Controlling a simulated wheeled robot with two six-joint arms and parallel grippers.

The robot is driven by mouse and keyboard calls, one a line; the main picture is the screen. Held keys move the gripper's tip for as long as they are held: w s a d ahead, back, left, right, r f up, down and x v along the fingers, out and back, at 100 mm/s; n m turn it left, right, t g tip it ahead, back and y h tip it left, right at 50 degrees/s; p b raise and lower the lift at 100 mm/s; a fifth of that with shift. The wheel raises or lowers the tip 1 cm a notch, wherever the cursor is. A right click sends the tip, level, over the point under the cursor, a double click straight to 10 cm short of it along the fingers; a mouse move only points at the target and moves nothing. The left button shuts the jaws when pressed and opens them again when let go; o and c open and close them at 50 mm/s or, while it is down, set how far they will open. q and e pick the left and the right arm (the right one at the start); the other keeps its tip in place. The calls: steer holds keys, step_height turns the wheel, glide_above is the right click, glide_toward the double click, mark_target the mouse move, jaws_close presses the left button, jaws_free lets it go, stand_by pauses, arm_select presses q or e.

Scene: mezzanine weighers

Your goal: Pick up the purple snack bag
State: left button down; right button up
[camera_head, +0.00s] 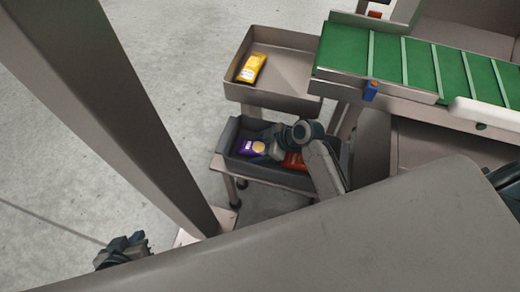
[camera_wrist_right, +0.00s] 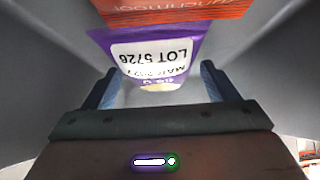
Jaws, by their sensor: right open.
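The purple snack bag (camera_head: 248,147) lies in the left part of the dark grey bin on the low stand. In the right wrist view the purple snack bag (camera_wrist_right: 192,45) shows a white label reading LOT 5726, seen upside down. My right gripper (camera_head: 264,147) is inside the bin at the bag's right side. Its two fingers (camera_wrist_right: 157,88) are apart, with the near end of the bag between them in the picture; I cannot tell whether they touch it. My left gripper (camera_head: 122,250) is at the lower left, far from the bin; its fingers are not clear.
An orange-red bag (camera_head: 294,161) lies in the same bin (camera_head: 233,131), right of the purple one. A yellow bag (camera_head: 251,67) lies in the upper tray (camera_head: 291,101). A green conveyor (camera_head: 388,62) is at upper right. A grey post (camera_head: 120,110) stands at left.

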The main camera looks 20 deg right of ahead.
steer(key=shift+c, duration=0.4)
steer(key=c, duration=1)
steer(key=shift+r, duration=0.1)
